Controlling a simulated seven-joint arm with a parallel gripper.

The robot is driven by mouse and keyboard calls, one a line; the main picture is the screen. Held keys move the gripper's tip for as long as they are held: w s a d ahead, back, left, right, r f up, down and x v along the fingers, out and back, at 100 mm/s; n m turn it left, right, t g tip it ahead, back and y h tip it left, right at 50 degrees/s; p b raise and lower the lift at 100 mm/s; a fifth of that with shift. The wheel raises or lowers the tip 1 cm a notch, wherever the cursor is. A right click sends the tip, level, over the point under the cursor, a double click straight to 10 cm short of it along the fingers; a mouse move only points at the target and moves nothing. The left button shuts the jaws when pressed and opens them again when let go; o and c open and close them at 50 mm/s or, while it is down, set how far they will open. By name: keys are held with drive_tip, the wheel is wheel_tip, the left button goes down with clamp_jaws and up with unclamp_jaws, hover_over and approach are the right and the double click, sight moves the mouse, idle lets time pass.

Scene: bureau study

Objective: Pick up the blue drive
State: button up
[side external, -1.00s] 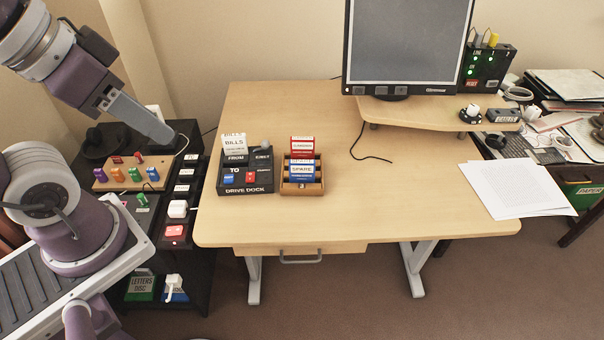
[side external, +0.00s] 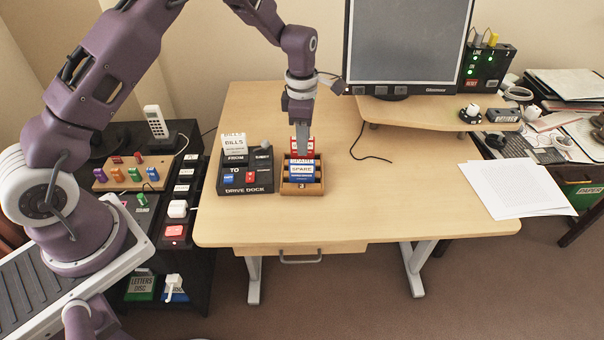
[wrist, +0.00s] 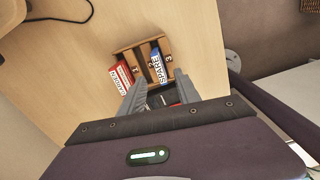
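The blue drive (side external: 303,172), labelled SPARE, stands in a small wooden rack (side external: 302,188) on the desk. A red drive (side external: 303,142) stands behind it in the same rack, partly hidden by my gripper. My gripper (side external: 302,150) points down over the rack. In the wrist view my gripper (wrist: 160,88) is open, its two fingers apart with nothing held. There the blue drive (wrist: 157,68) lies just beyond the fingertips, nearer the right finger, and the red drive (wrist: 120,77) is to the left of the left finger. Whether a finger touches a drive I cannot tell.
A black drive dock (side external: 247,188) with a white BILLS drive (side external: 234,142) stands just left of the rack. A monitor (side external: 405,45) is behind to the right. Papers (side external: 516,187) lie at the desk's right. The desk between is mostly clear apart from a black cable (side external: 370,155).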

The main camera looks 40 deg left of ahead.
sight(302, 161)
drive_tip(key=shift+n, duration=0.5)
drive_tip(key=f, duration=0.9)
drive_tip(key=shift+a+f, duration=0.3)
drive_tip(key=shift+f, duration=0.1)
clamp_jaws()
